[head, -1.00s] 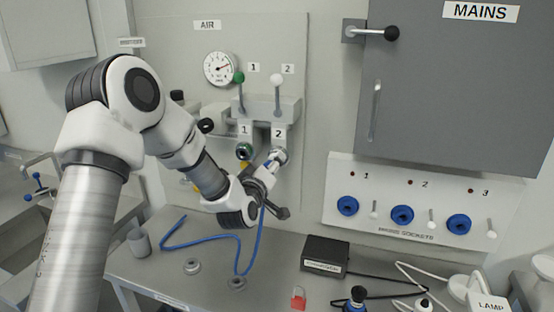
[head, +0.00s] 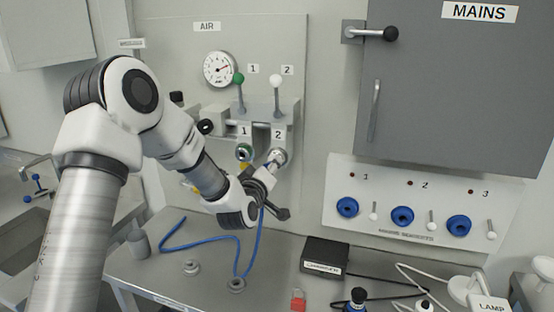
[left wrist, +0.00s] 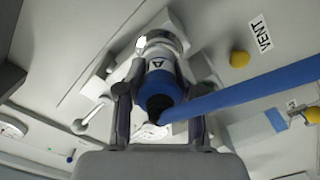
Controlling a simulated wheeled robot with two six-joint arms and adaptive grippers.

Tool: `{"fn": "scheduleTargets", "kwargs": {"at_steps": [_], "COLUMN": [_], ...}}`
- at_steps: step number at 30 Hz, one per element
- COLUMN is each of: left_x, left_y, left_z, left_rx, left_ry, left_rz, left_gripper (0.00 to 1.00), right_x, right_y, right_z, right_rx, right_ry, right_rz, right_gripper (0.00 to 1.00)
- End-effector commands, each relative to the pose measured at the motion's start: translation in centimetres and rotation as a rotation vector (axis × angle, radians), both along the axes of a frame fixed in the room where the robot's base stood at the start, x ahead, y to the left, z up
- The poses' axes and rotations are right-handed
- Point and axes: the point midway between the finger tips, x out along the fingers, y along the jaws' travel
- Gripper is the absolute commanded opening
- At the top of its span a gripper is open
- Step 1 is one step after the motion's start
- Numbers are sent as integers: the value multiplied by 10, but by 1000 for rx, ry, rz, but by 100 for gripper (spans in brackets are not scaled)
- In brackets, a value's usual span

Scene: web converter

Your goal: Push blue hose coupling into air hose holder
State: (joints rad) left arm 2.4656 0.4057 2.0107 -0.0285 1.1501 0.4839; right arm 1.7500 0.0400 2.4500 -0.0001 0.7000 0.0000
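The blue hose coupling (left wrist: 163,83) is between the two fingers of my left gripper (left wrist: 160,98) in the left wrist view, with its front end at a silver ring. That ring is the air hose holder (left wrist: 160,42), which shows in the head view as the round port under label 2 (head: 280,156). The fingers appear closed on the coupling's sides. In the head view my left gripper (head: 269,171) is at this port, and the blue hose (head: 240,256) hangs below it to the table. How deep the coupling sits is hidden. My right gripper is not in view.
A green-handled valve lever (head: 240,92) and a white-handled one (head: 277,94) stand above the ports. Port 1 (head: 244,152) is close on the left. A black charger box (head: 325,256) and cables lie on the table to the right.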

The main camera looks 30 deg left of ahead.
Motion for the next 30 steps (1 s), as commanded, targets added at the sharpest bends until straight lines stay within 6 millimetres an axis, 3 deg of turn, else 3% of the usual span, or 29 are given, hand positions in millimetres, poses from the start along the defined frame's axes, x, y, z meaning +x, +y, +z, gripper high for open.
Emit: {"fn": "scheduleTargets", "kwargs": {"at_steps": [30], "left_x": [-40], "left_y": [-10], "left_z": [-1], "left_rx": [-1], "left_ry": [1], "left_rz": [0], "left_gripper": [0], "right_x": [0], "right_y": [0], "right_z": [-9], "right_rx": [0], "right_ry": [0], "right_rz": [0], "right_gripper": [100]}}
